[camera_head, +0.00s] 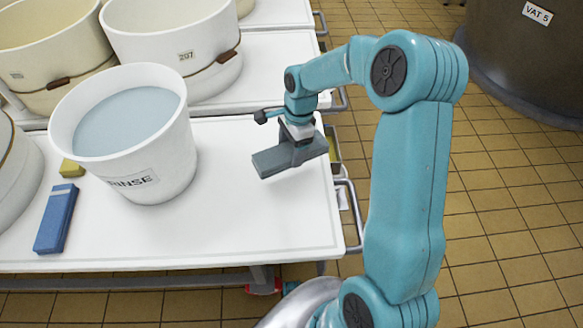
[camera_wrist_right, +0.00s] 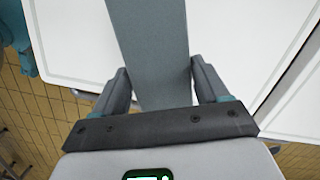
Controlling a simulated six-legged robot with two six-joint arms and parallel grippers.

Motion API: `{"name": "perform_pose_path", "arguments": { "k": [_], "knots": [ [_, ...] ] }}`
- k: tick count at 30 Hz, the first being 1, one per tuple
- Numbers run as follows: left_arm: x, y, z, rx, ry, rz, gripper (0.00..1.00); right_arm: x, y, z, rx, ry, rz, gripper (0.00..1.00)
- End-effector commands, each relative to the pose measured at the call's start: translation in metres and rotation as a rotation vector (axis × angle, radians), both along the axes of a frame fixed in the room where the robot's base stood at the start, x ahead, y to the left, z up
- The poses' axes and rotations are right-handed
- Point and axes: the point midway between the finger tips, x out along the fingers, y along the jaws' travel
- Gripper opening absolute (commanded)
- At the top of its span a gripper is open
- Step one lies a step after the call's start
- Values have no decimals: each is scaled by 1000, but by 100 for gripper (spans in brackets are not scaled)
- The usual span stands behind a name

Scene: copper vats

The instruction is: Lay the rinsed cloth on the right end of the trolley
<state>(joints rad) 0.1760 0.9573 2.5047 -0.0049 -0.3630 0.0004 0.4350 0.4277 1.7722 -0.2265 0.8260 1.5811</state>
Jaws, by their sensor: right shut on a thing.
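The cloth (camera_head: 270,160) is a flat grey-blue folded slab. My right gripper (camera_head: 299,150) is shut on it near the right end of the white trolley (camera_head: 285,215). The cloth is over the trolley top, and I cannot tell whether it touches it. In the right wrist view the cloth (camera_wrist_right: 150,45) runs between the two fingers of my right gripper (camera_wrist_right: 160,85), with white surface beyond. The white RINSE bucket (camera_head: 165,160), holding bluish water (camera_head: 125,118), stands to the left of the cloth. My left gripper is not in view.
A blue block (camera_head: 55,220) and a yellow block (camera_head: 71,168) lie on the trolley's left part. Cream tubs, one marked 207 (camera_head: 185,60), stand behind. Trolley top before the cloth is clear. Vat 5 (camera_head: 520,65) stands on the tiled floor at right.

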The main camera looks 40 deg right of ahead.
Motion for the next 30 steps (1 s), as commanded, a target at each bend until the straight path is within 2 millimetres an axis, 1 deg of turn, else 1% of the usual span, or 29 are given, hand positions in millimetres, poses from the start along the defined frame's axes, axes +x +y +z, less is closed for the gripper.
{"name": "perform_pose_path", "arguments": {
  "k": [1,3,10,16,18,23,27,28,29,30],
  "knots": [
    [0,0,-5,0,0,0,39,0,0,-14,1,2,-1,36],
    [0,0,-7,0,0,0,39,-1,-1,-24,0,1,-1,36],
    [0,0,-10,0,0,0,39,0,-1,-41,0,-1,1,36],
    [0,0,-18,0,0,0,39,0,-1,-73,0,1,1,36],
    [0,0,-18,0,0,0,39,0,-1,-76,-1,-2,1,36],
    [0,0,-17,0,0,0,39,0,-1,-75,-1,-2,1,36],
    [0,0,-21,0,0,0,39,0,-1,-79,-1,-2,1,36],
    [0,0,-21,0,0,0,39,0,-1,-79,0,-1,1,77],
    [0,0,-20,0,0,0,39,0,-1,-78,0,-1,2,87],
    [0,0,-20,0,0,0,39,0,-1,-78,0,-1,2,100]
  ]
}}
